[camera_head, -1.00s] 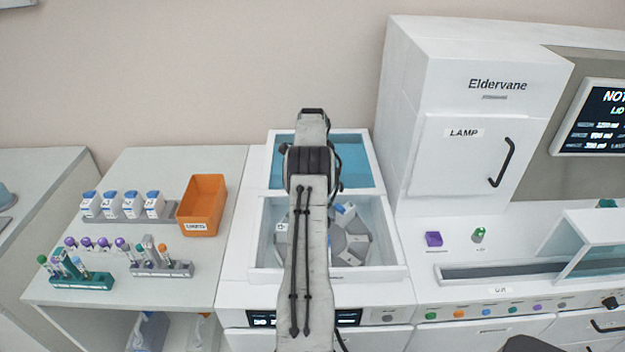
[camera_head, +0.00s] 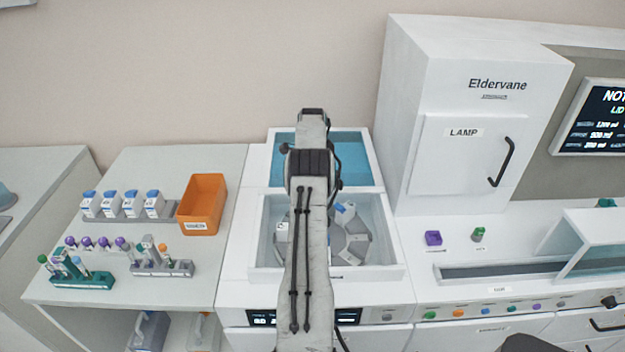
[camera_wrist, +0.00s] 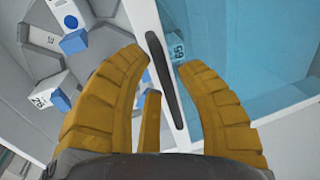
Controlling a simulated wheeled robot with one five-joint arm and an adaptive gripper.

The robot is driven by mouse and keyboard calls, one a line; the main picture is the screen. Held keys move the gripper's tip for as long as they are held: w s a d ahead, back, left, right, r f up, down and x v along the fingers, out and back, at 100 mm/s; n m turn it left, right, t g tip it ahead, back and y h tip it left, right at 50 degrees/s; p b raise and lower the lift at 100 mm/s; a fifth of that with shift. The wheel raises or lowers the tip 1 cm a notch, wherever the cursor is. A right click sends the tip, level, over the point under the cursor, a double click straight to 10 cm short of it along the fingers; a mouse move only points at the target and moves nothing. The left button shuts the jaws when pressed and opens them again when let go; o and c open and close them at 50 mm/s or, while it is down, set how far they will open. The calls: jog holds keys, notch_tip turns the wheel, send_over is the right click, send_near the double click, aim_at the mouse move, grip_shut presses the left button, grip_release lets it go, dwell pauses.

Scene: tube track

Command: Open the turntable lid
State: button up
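The turntable lid (camera_head: 349,158) is a blue see-through pane in a white frame. In the head view it lies over the back part of the white unit, with the front well uncovered. In the wrist view the lid (camera_wrist: 250,45) is on the right, with a dark bar handle (camera_wrist: 165,80) along its frame. My gripper (camera_wrist: 162,62) has its yellow fingers apart, one on each side of the handle, with gaps visible. The grey turntable (camera_head: 355,240) with several white, blue-capped bottles shows in the open well. My arm hides the gripper and handle in the head view.
An orange bin (camera_head: 202,205), a bottle rack (camera_head: 128,218) and tube racks (camera_head: 82,282) stand on the left table. A tall white lamp cabinet (camera_head: 465,130) rises close on the right. A purple block (camera_head: 433,238) sits on the right counter.

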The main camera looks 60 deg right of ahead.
jog(key=shift+o, duration=1)
jog(key=shift+r, duration=0.15)
jog(key=shift+r, duration=0.1)
notch_tip(320, 180, up, 12)
jog(key=s+a, duration=0.1)
jog(key=a, duration=0.1)
jog(key=shift+f, duration=0.25)
jog(key=shift+s, duration=0.1)
